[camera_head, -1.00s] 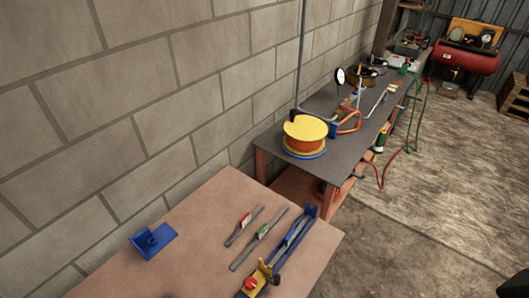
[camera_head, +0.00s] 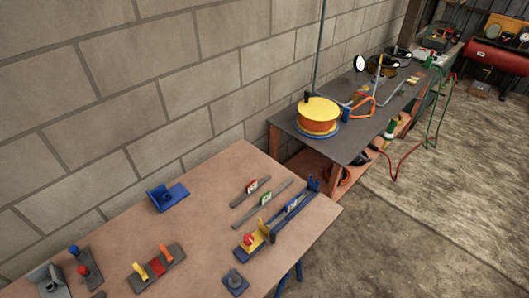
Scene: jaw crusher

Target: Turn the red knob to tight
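A red knob (camera_head: 249,240) sits on a yellow block at the near end of a blue rail device (camera_head: 290,210) on the brown table. Another red knob (camera_head: 83,270) shows on a dark piece at the lower left, near a blue knob (camera_head: 74,250). Any tight marking is too small to read. Neither of my grippers is in view.
The brown table (camera_head: 210,185) also holds a blue bracket (camera_head: 167,196), two flat grey bars with red and green parts, and a small dark-blue piece (camera_head: 235,282). A block wall stands behind. A grey table (camera_head: 345,125) with an orange reel (camera_head: 318,117) stands beyond.

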